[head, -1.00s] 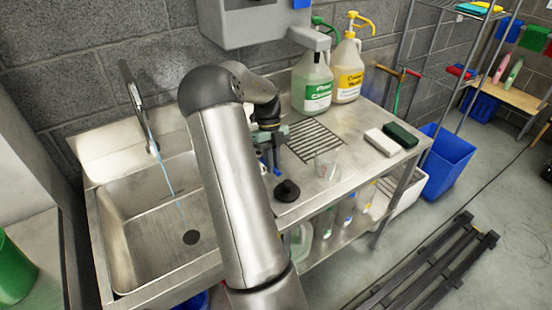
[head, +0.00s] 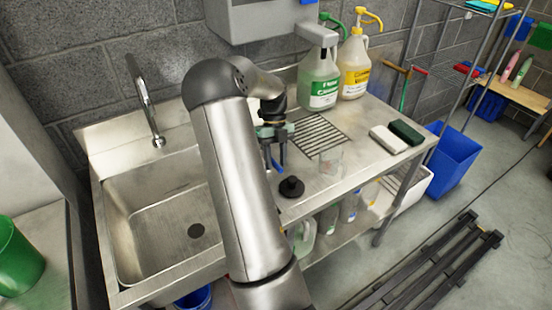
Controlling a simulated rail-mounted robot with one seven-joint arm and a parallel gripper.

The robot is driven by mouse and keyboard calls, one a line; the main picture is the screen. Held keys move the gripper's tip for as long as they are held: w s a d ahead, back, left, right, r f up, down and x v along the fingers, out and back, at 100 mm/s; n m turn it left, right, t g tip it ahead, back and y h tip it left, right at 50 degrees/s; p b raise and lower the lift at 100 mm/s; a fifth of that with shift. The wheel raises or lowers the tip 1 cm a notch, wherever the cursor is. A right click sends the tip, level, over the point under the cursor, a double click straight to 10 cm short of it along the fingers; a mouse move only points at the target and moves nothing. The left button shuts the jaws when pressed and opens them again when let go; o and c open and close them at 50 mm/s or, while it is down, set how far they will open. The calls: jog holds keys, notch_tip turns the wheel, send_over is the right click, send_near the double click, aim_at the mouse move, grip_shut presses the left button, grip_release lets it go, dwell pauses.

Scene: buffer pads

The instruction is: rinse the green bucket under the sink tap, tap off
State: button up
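The green bucket (head: 18,262) stands on a pale surface at the far left, cut off by the picture's edge. The sink (head: 140,215) is a steel basin and looks empty, with a dark drain at its bottom. The curved tap (head: 146,105) rises at its back left, and no water runs from it. My gripper (head: 276,165) hangs over the counter right of the sink, well away from the bucket. Its fingers point down and look apart, with nothing seen between them. Small blue parts show at the fingers. My arm hides the sink's right side.
A black knob-like stopper (head: 291,187) and a clear glass (head: 331,162) stand near my gripper. A green-labelled jug (head: 321,85) and a yellow-labelled jug (head: 354,75) stand behind a drain grate (head: 318,135). White and green sponges (head: 406,132) lie at the right.

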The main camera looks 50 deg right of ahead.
jog(key=v, duration=1.7)
jog(key=shift+r, duration=0.2)
jog(key=s+a+n+t+h, duration=0.1)
jog(key=s+a+n+t, duration=0.1)
jog(key=a+n, duration=2)
jog(key=s+a+f+n+t+h, duration=0.1)
jog(key=s+a+f+n, duration=0.2)
jog(key=s+a+n, duration=0.4)
jog(key=s+a+f+n+t+h, duration=0.1)
jog(key=s+a+f+n, duration=0.3)
jog(key=s+a+n, duration=0.3)
jog(key=a+n, duration=0.3)
jog(key=a, duration=0.2)
jog(key=shift+a+n+h, duration=0.25)
jog(key=shift+n+h, duration=0.05)
